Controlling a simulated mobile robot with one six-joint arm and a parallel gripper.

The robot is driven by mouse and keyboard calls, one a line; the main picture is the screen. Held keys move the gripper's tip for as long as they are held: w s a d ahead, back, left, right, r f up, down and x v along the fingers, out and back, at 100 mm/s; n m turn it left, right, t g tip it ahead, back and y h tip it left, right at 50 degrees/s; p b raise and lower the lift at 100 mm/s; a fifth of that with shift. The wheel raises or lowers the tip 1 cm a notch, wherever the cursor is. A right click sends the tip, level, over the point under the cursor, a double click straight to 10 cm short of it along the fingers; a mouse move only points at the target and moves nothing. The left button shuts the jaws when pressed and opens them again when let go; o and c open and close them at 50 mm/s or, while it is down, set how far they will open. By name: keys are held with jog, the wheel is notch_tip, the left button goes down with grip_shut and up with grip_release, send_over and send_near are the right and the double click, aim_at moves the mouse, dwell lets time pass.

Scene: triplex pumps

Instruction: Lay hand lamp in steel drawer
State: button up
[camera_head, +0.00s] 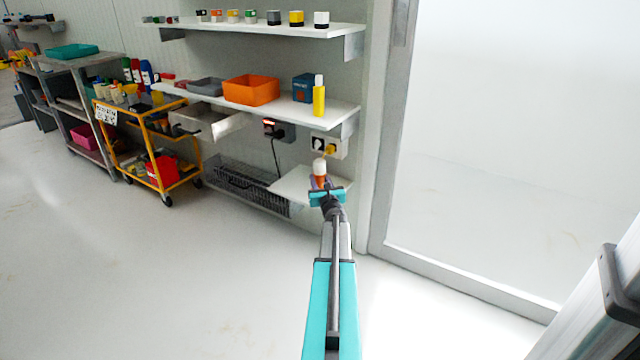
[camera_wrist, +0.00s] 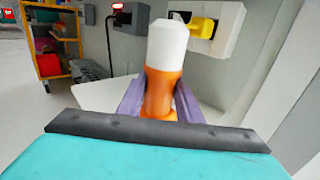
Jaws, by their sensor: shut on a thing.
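The hand lamp has an orange body and a white top. It stands upright between the purple fingers of my gripper (camera_head: 320,184), which is shut on its orange part. The lamp (camera_head: 319,169) is in front of the wall in the head view, and it fills the middle of the wrist view (camera_wrist: 166,45). My gripper (camera_wrist: 158,104) hides the lamp's lower end. A pale grey steel drawer (camera_head: 222,127) juts out under the lower wall shelf, left of my gripper and apart from it. Its inside is mostly not visible.
A small white ledge (camera_head: 289,186) lies beside and below the lamp. The lower wall shelf (camera_head: 335,111) carries an orange bin (camera_head: 251,90) and a yellow bottle (camera_head: 319,97). A wall switch box (camera_head: 328,146) is behind the lamp. A yellow cart (camera_head: 150,145) stands left; floor in front is clear.

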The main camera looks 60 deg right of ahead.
jog(key=shift+f+b, duration=0.2)
jog(key=shift+b, duration=0.1)
jog(key=o, duration=1.2)
jog(key=shift+r+p, duration=0.1)
jog(key=shift+p, duration=0.55)
jog(key=p+v, duration=0.2)
jog(key=v, duration=1.2)
jog(key=shift+r, duration=0.2)
